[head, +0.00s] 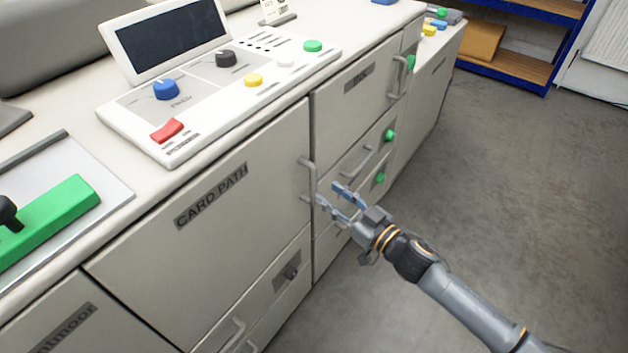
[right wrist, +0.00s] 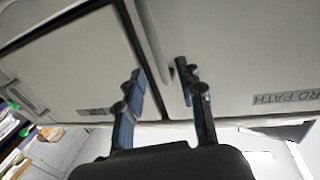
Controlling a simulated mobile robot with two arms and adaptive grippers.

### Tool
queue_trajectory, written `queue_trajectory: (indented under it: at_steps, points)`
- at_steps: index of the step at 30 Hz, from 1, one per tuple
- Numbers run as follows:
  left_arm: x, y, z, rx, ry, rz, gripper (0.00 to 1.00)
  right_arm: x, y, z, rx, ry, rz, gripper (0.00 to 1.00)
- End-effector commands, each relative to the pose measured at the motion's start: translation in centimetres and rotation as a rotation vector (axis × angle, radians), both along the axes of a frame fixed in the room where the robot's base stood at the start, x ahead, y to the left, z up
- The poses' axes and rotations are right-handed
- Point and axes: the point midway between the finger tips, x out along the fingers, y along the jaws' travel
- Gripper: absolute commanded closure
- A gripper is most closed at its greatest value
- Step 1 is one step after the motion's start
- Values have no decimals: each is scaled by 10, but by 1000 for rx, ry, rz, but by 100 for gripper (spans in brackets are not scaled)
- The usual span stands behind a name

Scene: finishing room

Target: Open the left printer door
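The pale grey door labelled CARD PATH (head: 235,235) is closed in the machine front, left of another labelled door. Its vertical bar handle (head: 307,180) is near its right edge. My right gripper (head: 328,193) is open just right of the handle's lower part, fingers pointing toward the machine. In the right wrist view, the two spread fingers of the right gripper (right wrist: 158,70) face the machine front, with the pale handle (right wrist: 153,45) seen between them. I cannot tell whether they touch it. My left gripper is not in view.
A control panel (head: 215,85) with coloured knobs and a screen sits on the counter. The door to the right (head: 340,105) has its own handle (head: 399,77), with drawers below. The grey floor (head: 530,190) on the right is clear. A blue shelf (head: 520,65) stands behind.

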Motion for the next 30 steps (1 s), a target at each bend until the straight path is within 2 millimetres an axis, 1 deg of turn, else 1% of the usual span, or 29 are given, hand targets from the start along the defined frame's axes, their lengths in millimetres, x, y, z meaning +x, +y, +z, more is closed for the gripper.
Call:
queue_trajectory:
  at_steps: [1, 3, 9, 15, 23, 24, 26, 27, 28, 29, 30]
  points:
    - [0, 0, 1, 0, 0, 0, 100, 9, 9, 2, 1, -2, 0, 63]
    - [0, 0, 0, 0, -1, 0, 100, 19, 18, 1, 1, -2, 0, 63]
    - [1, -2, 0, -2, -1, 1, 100, 41, 38, 0, 0, 0, -1, 63]
    - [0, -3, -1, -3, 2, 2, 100, 49, 45, 0, -1, 0, -1, 63]
    - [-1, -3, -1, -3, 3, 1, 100, 49, 46, -1, -2, 1, -1, 63]
    - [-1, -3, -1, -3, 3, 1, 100, 49, 45, -1, -2, 1, -1, 71]
    - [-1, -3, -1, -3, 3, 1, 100, 49, 45, -1, -2, 1, -1, 83]
    - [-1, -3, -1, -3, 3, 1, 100, 49, 45, -1, -2, 1, -1, 92]
    - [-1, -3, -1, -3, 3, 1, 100, 49, 45, -1, -2, 1, -1, 98]
    - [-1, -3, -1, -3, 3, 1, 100, 49, 45, -1, -1, 0, -1, 100]
    - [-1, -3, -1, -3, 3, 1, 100, 49, 45, -1, -2, 1, -1, 100]
